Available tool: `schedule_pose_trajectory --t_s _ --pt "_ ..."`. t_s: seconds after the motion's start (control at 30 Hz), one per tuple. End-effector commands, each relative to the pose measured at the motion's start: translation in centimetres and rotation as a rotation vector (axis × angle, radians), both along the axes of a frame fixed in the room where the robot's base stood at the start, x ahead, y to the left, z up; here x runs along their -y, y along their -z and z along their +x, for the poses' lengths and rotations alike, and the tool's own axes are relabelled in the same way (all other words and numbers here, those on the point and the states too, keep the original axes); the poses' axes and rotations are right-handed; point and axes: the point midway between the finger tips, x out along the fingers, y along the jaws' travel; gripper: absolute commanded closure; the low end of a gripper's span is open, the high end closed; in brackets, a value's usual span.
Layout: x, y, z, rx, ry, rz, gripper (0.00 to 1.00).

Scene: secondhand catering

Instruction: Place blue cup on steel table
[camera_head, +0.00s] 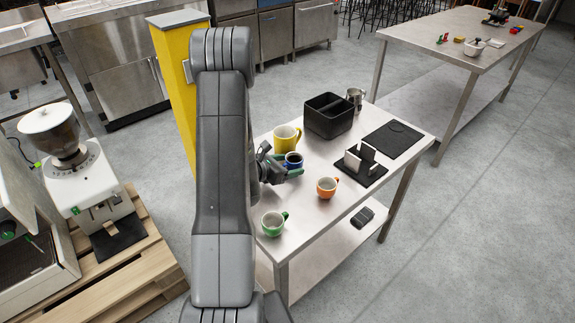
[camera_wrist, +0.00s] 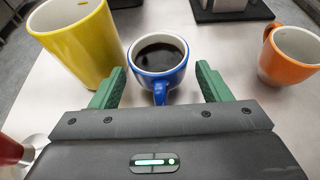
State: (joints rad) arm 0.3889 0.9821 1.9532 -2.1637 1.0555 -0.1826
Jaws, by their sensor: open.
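The blue cup (camera_head: 293,160) stands upright on the near steel table (camera_head: 318,247), with dark liquid inside. In the wrist view the blue cup (camera_wrist: 158,66) sits centred just beyond and partly between the fingers, its handle pointing toward the palm. My gripper (camera_head: 291,168) is open and low over the table; its green fingers (camera_wrist: 161,86) are on either side of the cup's near part, with visible gaps. Another steel table (camera_head: 450,43) stands at the back right.
A yellow cup (camera_head: 286,138) is close to the left finger in the wrist view. An orange cup (camera_head: 327,187) and green cup (camera_head: 273,223) stand nearer the front. A black bin (camera_head: 329,116), metal pitcher (camera_head: 355,97), black mat (camera_head: 394,140) and tamping stand (camera_head: 360,163) occupy the table's far side.

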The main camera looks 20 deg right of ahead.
Motion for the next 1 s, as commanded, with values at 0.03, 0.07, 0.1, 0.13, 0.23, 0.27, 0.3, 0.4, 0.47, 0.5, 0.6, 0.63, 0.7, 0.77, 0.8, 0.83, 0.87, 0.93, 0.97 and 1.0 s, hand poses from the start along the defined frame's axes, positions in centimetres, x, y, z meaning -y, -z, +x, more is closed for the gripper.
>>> schedule_pose_trajectory --t_s 0.03,0.07,0.1,0.13,0.23,0.27,0.3,0.4,0.47,0.5,0.6,0.63,0.7,0.77,0.8,0.83,0.87,0.93,0.97,1.0 --pt "-0.4 -0.3 0.0 0.000 -0.002 0.000 0.29" --pt "-0.9 -0.4 -0.2 0.000 -0.003 0.000 0.29" --pt "-1.6 -0.7 -0.3 0.001 -0.005 0.000 0.29" --pt "-2.1 -0.9 -0.5 0.001 -0.005 0.000 0.29" --pt "-4.0 -1.7 -1.0 0.002 -0.006 -0.001 0.29" --pt "-4.6 -1.9 -1.2 0.000 -0.005 -0.001 0.29" --pt "-5.3 -2.3 -1.4 0.002 -0.006 -0.001 0.29" --pt "-6.9 -3.0 -1.9 0.001 -0.005 -0.001 0.29" --pt "-7.8 -3.4 -2.2 0.001 -0.004 0.000 0.29" --pt "-8.4 -3.6 -2.3 0.000 -0.005 0.000 0.29" --pt "-9.4 -4.1 -2.6 0.001 -0.004 -0.001 0.29" --pt "-9.6 -4.2 -2.8 0.000 -0.002 -0.001 0.29" --pt "-10.1 -4.4 -2.9 0.000 -0.003 -0.001 0.29" --pt "-10.4 -4.6 -3.0 0.001 -0.001 -0.001 0.29" --pt "-10.5 -4.6 -3.1 0.001 0.000 -0.001 0.29" --pt "-10.6 -4.7 -3.1 0.001 0.000 -0.001 0.29" --pt "-10.6 -4.7 -3.1 0.001 0.000 -0.001 0.29" --pt "-10.7 -4.7 -3.1 0.000 0.000 -0.001 0.29" --pt "-10.7 -4.7 -3.1 0.000 0.000 -0.001 0.29" --pt "-10.7 -4.7 -3.1 0.000 0.000 -0.001 0.29"
